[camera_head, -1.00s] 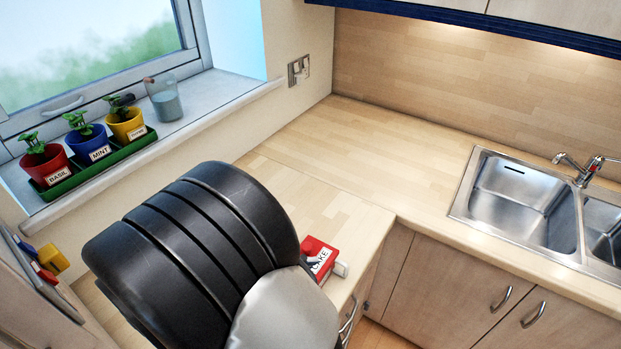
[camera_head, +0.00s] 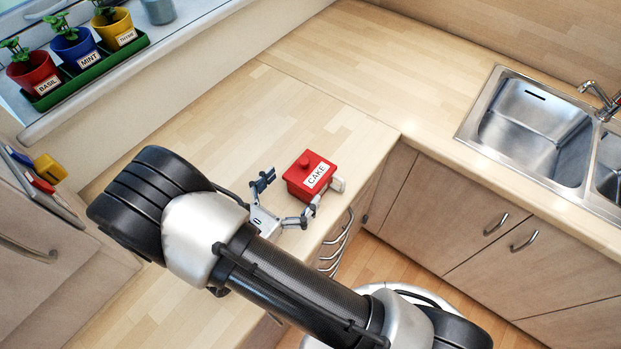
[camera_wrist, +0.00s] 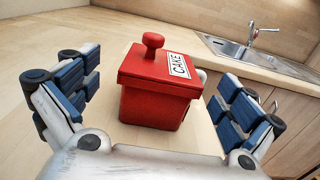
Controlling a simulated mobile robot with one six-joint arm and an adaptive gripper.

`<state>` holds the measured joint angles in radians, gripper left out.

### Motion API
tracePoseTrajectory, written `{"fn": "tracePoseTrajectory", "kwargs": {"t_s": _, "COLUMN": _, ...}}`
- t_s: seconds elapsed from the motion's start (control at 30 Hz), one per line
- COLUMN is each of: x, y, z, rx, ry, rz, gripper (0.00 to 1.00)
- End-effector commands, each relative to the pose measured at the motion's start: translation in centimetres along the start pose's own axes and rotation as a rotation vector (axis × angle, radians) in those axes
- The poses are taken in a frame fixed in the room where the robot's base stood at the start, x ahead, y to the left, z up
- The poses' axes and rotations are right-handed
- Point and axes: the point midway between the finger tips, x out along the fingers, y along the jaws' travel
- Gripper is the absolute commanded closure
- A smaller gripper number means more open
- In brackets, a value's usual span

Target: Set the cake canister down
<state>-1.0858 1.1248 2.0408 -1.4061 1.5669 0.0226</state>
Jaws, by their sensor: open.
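The red cake canister (camera_head: 310,174) stands upright on the wooden worktop, near its front edge, with its knobbed lid on and a white CAKE label. In the wrist view the canister (camera_wrist: 155,92) sits between the spread fingers, with a visible gap on each side. My gripper (camera_head: 300,188) is open, its fingers on either side of the canister and clear of it. In the wrist view my gripper (camera_wrist: 155,100) has blue pads on both fingers. The canister's far side is hidden.
The worktop (camera_head: 330,100) is clear behind and left of the canister. A steel sink (camera_head: 535,125) is at the right. A green tray of herb pots (camera_head: 85,85) stands on the windowsill. Drawer handles (camera_head: 338,245) lie below the front edge.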

Motion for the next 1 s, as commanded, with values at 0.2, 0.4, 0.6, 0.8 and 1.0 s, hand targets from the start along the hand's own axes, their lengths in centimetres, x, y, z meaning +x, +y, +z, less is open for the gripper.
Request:
{"fn": "tracePoseTrajectory", "kwargs": {"t_s": 0.2, "x": 2.5, "y": 0.0, "z": 0.0, "rx": 0.001, "ry": 0.000, "rz": -0.001, "gripper": 0.00}}
{"fn": "tracePoseTrajectory", "kwargs": {"t_s": 0.4, "x": 4.3, "y": -0.3, "z": -0.7, "rx": 0.001, "ry": 0.000, "rz": -0.004, "gripper": 0.00}}
{"fn": "tracePoseTrajectory", "kwargs": {"t_s": 0.6, "x": 7.1, "y": -0.4, "z": -1.1, "rx": 0.002, "ry": 0.000, "rz": -0.004, "gripper": 0.00}}
{"fn": "tracePoseTrajectory", "kwargs": {"t_s": 0.8, "x": 7.9, "y": -0.3, "z": -1.0, "rx": 0.001, "ry": 0.000, "rz": 0.000, "gripper": 0.00}}
{"fn": "tracePoseTrajectory", "kwargs": {"t_s": 1.0, "x": 7.9, "y": -0.3, "z": -1.0, "rx": 0.001, "ry": 0.000, "rz": 0.000, "gripper": 0.04}}
